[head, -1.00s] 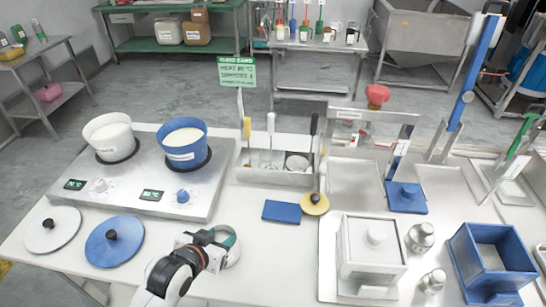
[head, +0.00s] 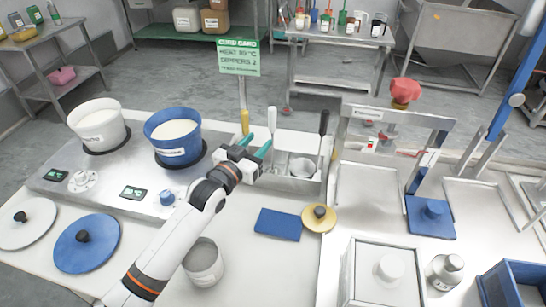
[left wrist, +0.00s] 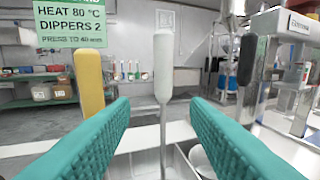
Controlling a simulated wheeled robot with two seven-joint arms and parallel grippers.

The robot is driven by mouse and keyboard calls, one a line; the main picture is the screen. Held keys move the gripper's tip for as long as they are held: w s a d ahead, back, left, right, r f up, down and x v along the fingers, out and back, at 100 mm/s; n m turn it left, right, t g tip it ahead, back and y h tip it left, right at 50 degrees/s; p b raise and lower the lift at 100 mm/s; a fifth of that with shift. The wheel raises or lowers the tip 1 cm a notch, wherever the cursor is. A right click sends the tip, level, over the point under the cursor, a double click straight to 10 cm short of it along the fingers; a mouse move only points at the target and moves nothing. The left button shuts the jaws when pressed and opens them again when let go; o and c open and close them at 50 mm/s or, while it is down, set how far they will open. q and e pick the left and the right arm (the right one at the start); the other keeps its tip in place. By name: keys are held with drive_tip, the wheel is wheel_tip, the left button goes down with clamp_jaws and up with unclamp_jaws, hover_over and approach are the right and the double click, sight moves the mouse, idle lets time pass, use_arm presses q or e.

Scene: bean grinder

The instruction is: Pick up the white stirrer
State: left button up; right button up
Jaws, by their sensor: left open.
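The white stirrer (head: 272,120) stands upright in the metal rack (head: 293,183), its white handle up. In the left wrist view, the stirrer (left wrist: 163,72) is near the middle, with its thin shaft running down between my fingers. My left gripper (head: 256,146) is open with teal fingers, just in front of the rack. In the left wrist view the fingertips of my left gripper (left wrist: 160,104) are on either side of the shaft line, with gaps on both sides and no visible contact. My right gripper is not in view.
A yellow-handled tool (head: 245,122) stands left of the stirrer and a black-handled one (head: 323,125) right. A green sign (head: 239,58) rises behind. White (head: 98,127) and blue (head: 172,133) pots sit left; a grey can (head: 203,263) stands in front.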

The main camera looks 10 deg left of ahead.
sight(270, 129)
use_arm(q)
drive_tip(key=x, duration=0.2)
drive_tip(key=p+x, duration=0.1)
drive_tip(key=x, duration=0.4)
drive_tip(key=shift+d+r, duration=0.2)
drive_tip(key=shift+r, duration=0.15)
drive_tip(key=shift+w+d+f, duration=0.1)
drive_tip(key=shift+w, duration=0.1)
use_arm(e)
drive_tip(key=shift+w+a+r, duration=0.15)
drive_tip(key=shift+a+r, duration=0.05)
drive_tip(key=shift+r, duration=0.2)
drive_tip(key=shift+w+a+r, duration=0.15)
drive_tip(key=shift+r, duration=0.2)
use_arm(q)
drive_tip(key=shift+c, duration=0.3)
clamp_jaws()
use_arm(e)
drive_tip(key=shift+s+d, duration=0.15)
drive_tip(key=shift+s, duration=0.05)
